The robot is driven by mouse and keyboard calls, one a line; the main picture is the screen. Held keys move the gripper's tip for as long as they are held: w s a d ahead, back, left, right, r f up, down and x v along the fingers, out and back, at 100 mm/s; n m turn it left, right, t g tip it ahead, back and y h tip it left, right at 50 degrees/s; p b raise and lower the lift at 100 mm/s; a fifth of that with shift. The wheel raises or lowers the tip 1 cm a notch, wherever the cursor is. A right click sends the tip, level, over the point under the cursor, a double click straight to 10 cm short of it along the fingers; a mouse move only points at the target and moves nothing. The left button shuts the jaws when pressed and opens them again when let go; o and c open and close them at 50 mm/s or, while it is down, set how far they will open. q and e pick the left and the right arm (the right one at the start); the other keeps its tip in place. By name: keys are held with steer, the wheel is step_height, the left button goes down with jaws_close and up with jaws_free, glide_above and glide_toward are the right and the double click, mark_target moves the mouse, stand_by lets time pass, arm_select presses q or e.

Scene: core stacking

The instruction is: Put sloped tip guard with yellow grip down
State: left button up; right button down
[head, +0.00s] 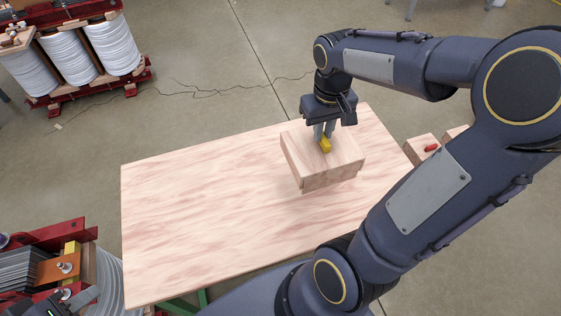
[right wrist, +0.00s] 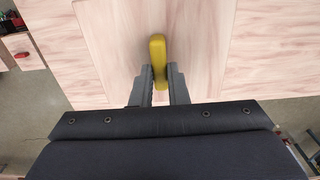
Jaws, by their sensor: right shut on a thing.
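The sloped tip guard (head: 318,155) is a pale wooden block with a slanted side and a yellow grip (head: 325,145) on top. It is over the right part of the wooden table. My right gripper (head: 324,133) points down and is shut on the yellow grip. In the right wrist view the yellow grip (right wrist: 158,62) stands between the fingers (right wrist: 159,82), above the guard's pale wood (right wrist: 115,35). I cannot tell whether the guard's underside touches the table. A dark part at the lower left edge of the head view may be my left gripper; its fingers do not show.
The wooden table (head: 200,210) is bare to the left of the guard. Wooden pieces, one with a red grip (head: 431,148), are beyond its right side. Coil assemblies stand at upper left (head: 75,55) and lower left (head: 55,265). Thin cables lie on the floor.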

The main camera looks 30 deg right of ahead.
mark_target(287, 145)
steer(key=a, duration=0.1)
steer(key=w+a+f, duration=0.2)
steer(key=a, duration=0.1)
steer(key=shift+f, duration=0.15)
steer(key=a+f, duration=0.1)
steer(key=w+a+f, duration=0.1)
steer(key=f, duration=0.1)
steer(key=a+f, duration=0.1)
steer(key=shift+w+a+f, duration=0.2)
steer(key=shift+w+f, duration=0.2)
steer(key=shift+w+a+f, duration=0.1)
steer(key=shift+a+f, duration=0.1)
steer(key=shift+f, duration=1.6)
steer(key=shift+f+b, duration=0.2)
steer(key=shift+b, duration=0.15)
steer(key=c, duration=1.4)
jaws_free()
